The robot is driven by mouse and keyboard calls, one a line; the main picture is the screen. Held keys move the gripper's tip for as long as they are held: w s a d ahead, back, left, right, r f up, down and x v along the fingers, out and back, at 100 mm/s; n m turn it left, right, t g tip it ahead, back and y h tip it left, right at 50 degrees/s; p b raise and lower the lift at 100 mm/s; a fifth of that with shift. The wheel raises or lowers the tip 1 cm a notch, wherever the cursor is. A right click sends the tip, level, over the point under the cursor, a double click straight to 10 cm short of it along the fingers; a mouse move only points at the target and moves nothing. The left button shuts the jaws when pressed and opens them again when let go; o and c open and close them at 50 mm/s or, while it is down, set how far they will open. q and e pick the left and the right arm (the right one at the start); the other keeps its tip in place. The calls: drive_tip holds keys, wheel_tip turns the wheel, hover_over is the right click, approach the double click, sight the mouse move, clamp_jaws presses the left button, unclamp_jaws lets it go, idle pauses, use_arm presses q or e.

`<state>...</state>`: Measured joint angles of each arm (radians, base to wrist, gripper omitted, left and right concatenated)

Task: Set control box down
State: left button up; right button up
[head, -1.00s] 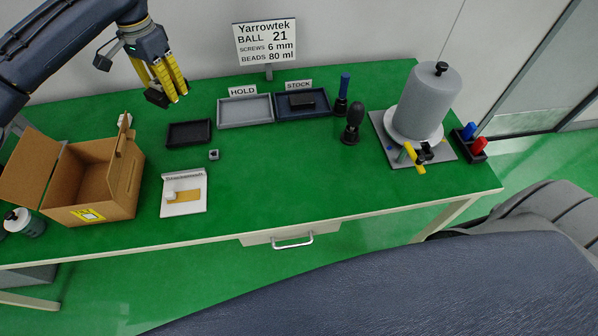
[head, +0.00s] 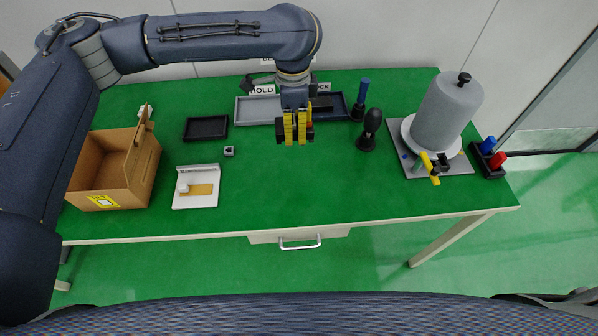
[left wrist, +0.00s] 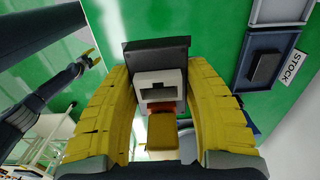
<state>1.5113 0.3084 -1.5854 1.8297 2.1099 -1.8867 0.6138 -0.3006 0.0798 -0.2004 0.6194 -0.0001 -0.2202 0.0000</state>
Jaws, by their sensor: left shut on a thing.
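The control box, a small dark block (left wrist: 155,55) with a pale grey part below it, is between the yellow fingers of my left gripper (head: 296,135). The gripper is shut on it and points down over the middle of the green table, just in front of the trays; in the head view the fingers hide most of the box. The grey HOLD tray (head: 246,111) is behind and to its left. The navy STOCK tray (head: 341,112) is behind and to its right, partly hidden. In the wrist view, a yellow-tipped dark arm, seemingly my right gripper (left wrist: 88,60), shows small at left.
An empty black tray (head: 206,127), a small grey cube (head: 229,151) and a white fixture (head: 196,201) lie left. An open carton (head: 112,180) is further left. A black bulb-shaped tool (head: 370,130) and a grey cylinder (head: 447,112) stand right. The front middle is clear.

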sight(295, 175)
use_arm(q)
wheel_tip(295, 175, down, 19)
drive_tip(key=shift+r, duration=0.1)
idle(0.7)
drive_tip(key=o, duration=1.2)
wheel_tip(295, 175, up, 12)
idle(0.5)
